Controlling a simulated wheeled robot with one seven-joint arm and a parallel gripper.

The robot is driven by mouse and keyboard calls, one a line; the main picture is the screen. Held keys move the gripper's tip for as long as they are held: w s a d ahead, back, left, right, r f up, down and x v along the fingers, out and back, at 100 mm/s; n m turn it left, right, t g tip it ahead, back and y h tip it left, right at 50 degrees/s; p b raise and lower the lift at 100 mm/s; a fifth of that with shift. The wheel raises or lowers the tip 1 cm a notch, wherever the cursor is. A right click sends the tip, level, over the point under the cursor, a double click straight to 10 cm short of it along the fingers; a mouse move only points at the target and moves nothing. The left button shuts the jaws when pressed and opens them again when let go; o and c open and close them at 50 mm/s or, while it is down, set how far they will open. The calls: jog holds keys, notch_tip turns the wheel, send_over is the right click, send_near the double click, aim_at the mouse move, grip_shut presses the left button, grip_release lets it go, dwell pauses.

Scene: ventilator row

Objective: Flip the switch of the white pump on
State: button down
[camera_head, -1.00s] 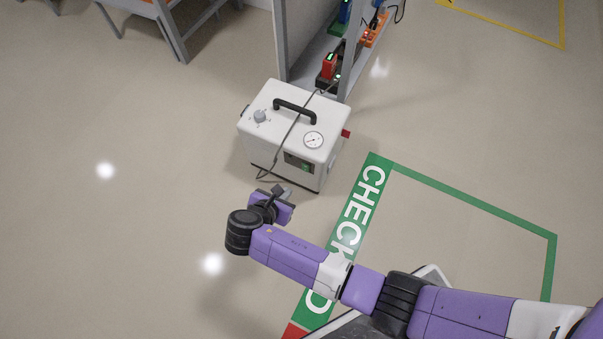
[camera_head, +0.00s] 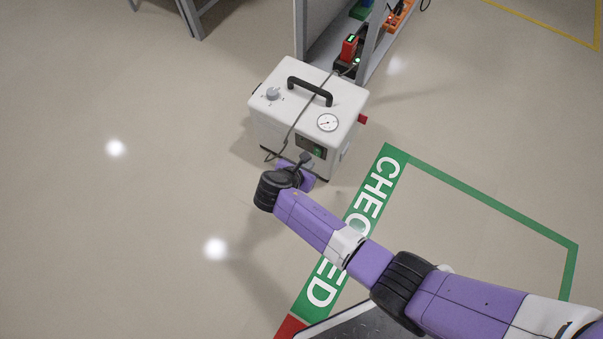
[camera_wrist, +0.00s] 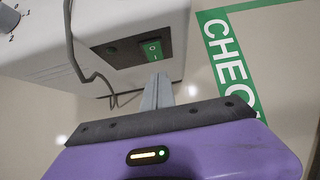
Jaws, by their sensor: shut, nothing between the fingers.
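The white pump (camera_head: 275,121) stands on the floor with a black handle, a grey knob and a round gauge on top. It also shows in the wrist view (camera_wrist: 150,30). A green rocker switch (camera_wrist: 153,51) sits in a dark panel on its front face; the switch also shows in the head view (camera_head: 318,152). My gripper (camera_head: 304,160) is shut and empty, just in front of the pump's front face. In the wrist view its fingertips (camera_wrist: 160,80) lie just below the switch in the picture. I cannot tell whether they touch it.
A grey cable (camera_wrist: 73,45) runs over the pump and down its front, left of the switch. A rack (camera_head: 375,45) with a red battery device (camera_head: 349,48) stands behind. A green floor marking (camera_head: 480,193) lies at right. The floor at left is clear.

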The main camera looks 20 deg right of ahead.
aim_at(317, 152)
jog(key=shift+w+d+b, duration=0.4)
jog(key=shift+w+d, duration=0.55)
jog(key=shift+d, duration=0.2)
jog(key=shift+d+f+h, duration=0.15)
jog(key=shift+h, duration=0.15)
jog(key=shift+w, duration=0.1)
jog(key=shift+r+p, duration=0.95)
jog(key=shift+p, duration=0.1)
